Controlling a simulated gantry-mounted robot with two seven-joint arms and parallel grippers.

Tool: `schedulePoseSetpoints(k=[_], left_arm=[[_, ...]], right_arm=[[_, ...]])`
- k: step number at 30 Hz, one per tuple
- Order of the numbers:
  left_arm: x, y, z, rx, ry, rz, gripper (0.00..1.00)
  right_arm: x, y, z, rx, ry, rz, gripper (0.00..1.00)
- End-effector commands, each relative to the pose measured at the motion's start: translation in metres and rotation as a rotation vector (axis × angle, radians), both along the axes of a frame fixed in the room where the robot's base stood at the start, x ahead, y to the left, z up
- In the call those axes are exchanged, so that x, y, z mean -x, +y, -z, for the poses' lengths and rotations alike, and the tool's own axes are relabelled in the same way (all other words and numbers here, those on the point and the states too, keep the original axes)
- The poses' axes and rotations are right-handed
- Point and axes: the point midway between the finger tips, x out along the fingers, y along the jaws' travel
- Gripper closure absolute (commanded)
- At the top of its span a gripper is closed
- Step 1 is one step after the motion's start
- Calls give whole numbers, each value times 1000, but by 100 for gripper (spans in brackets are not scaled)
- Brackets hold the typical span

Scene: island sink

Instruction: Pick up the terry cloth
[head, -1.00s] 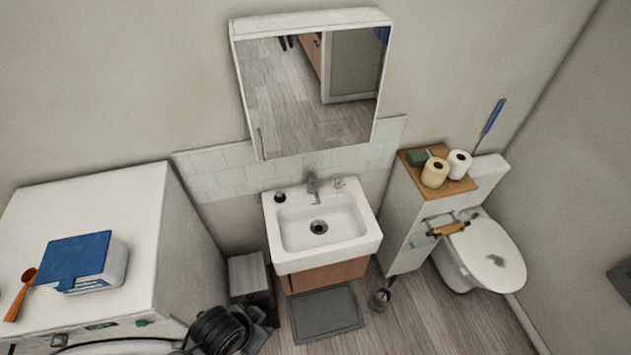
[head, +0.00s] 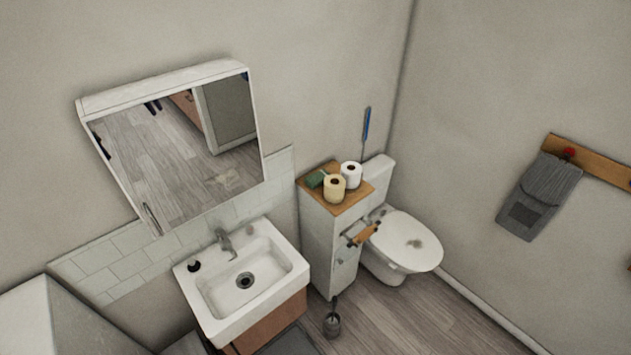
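A grey cloth (head: 540,192), which looks like the terry cloth, hangs from a red knob (head: 569,152) on a wooden wall rail (head: 592,162) at the right of the head view. It hangs at a slant in the picture, with a darker patch near its lower end. Neither of my grippers is in view now, so I cannot see their state or where they are relative to the cloth.
A white sink (head: 242,280) stands below a mirror cabinet (head: 180,145). A narrow cabinet (head: 322,232) with toilet rolls on top stands between the sink and the toilet (head: 404,243). Bare floor (head: 425,318) shows at the lower right.

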Motion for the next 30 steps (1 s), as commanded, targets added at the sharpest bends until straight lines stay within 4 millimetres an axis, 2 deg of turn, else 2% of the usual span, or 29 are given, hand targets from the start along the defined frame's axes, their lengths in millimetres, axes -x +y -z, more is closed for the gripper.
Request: schedulePoseSetpoints(k=[14, 17, 26, 30], left_arm=[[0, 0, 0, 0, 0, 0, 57], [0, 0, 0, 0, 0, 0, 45], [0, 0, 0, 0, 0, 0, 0], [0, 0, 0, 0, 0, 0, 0]], right_arm=[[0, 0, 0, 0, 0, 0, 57], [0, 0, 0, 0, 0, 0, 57], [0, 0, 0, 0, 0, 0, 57], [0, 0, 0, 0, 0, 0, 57]])
